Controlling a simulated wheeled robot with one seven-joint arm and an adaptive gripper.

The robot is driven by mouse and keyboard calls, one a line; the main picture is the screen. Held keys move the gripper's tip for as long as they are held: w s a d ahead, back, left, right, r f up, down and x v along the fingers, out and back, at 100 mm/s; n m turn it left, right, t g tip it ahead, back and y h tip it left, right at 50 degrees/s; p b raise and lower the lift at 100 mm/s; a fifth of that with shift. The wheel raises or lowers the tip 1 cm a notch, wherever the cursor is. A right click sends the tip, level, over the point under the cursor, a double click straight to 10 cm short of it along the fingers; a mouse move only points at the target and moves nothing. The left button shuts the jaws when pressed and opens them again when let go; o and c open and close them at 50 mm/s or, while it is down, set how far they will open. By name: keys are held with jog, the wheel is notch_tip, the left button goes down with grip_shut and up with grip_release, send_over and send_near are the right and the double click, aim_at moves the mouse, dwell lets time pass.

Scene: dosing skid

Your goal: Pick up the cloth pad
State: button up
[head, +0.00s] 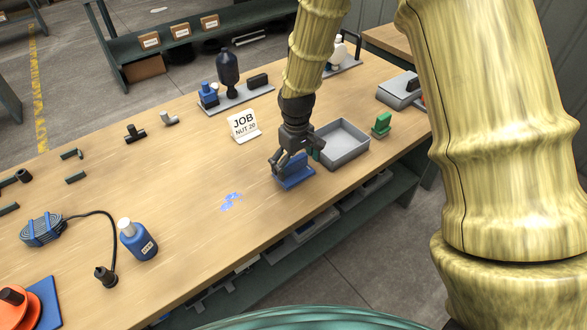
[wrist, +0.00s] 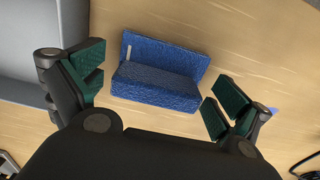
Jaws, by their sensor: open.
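The cloth pad is a blue, textured piece (wrist: 158,82) on the wooden bench, with a raised part along one side and a small pale tag. In the head view the blue pad (head: 294,177) sits just left of the grey tray, partly hidden by my gripper. My gripper (head: 287,163) points down over it. In the wrist view the green-padded fingers of my gripper (wrist: 157,90) are spread apart, one on each side of the pad.
A grey tray (head: 341,146) stands right beside my gripper, with a green block (head: 381,124) beyond it. A JOB sign (head: 243,125) stands behind to the left. A blue spill (head: 231,202) lies left of the pad. A blue bottle (head: 138,242) stands further left. The bench's middle is mostly clear.

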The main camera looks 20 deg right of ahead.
jog(key=shift+f, duration=0.35)
jog(key=c, duration=1.1)
jog(key=shift+r, duration=0.15)
jog(key=shift+r, duration=1.5)
jog(key=s+a+r+b, duration=0.1)
jog(key=s+a, duration=0.1)
jog(key=s, duration=0.5)
jog(key=s+a+b, duration=0.1)
jog(key=s, duration=0.7)
jog(key=shift+s+a+r, duration=0.3)
jog(key=shift+a+r, duration=0.05)
jog(key=shift+a, duration=0.05)
